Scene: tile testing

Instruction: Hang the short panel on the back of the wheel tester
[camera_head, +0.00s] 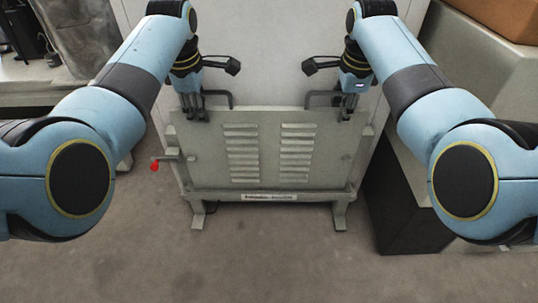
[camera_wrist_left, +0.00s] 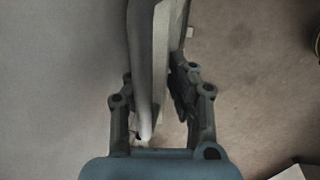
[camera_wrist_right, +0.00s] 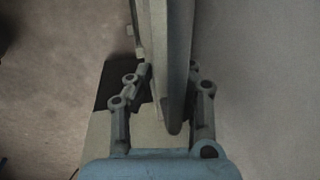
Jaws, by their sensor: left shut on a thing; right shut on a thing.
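The short panel (camera_head: 269,148) is a grey-beige upright plate with two columns of louvre slots and a dark handle near each top corner. It stands in front of the large pale face of the wheel tester (camera_head: 270,60). My left gripper (camera_head: 195,112) is shut on the panel's top left, and the panel edge (camera_wrist_left: 150,60) runs between its fingers in the left wrist view. My right gripper (camera_head: 345,112) is shut on the top right, with the panel edge (camera_wrist_right: 172,70) between its fingers in the right wrist view. Whether the panel's back touches the tester is hidden.
A ledge with feet and a label (camera_head: 270,197) lies along the panel's bottom edge. A red-tipped lever (camera_head: 155,166) sticks out at the left. A dark-sided box (camera_head: 405,205) stands close on the right. The floor in front (camera_head: 270,260) is clear.

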